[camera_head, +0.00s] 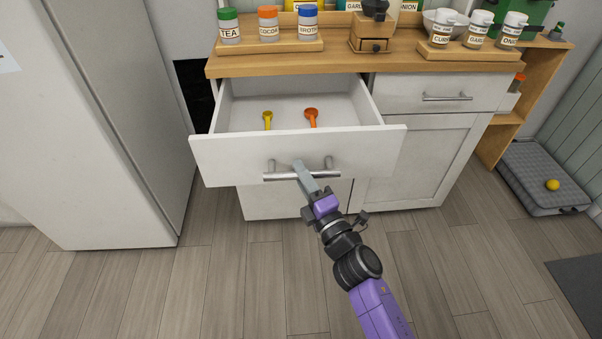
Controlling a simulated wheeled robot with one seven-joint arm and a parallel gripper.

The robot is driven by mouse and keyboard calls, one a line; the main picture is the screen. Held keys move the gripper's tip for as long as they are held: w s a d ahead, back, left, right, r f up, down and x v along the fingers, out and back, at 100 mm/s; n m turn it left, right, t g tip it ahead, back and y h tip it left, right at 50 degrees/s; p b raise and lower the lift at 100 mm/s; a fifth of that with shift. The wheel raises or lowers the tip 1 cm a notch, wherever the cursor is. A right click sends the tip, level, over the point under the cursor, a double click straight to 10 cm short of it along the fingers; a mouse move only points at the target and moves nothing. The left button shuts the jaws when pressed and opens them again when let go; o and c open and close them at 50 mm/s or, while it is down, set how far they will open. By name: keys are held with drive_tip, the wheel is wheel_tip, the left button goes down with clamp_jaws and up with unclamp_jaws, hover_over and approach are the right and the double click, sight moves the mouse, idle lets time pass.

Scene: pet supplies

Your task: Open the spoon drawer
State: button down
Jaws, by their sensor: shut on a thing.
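The spoon drawer (228,159) is the white left drawer of the cabinet, and it stands pulled well out. Inside it lie a yellow spoon (268,120) and an orange spoon (311,117) on the pale drawer floor. Its metal bar handle (278,176) is on the front panel. My gripper (301,172) is at the middle of the handle and shut on it. The fingertips partly cover the bar.
A second, closed drawer (447,93) is at the right. The wooden countertop (350,60) above holds several labelled jars and a grinder (372,25). A white fridge-like unit (110,110) stands at the left. A grey pet bed (540,180) with a yellow ball (552,185) lies at the right.

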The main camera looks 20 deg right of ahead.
drive_tip(key=c, duration=1.3)
unclamp_jaws()
drive_tip(key=shift+s, duration=0.1)
drive_tip(key=v, duration=0.7)
drive_tip(key=shift+s+b, duration=0.3)
drive_tip(key=shift+b, duration=0.15)
drive_tip(key=shift+f, duration=0.1)
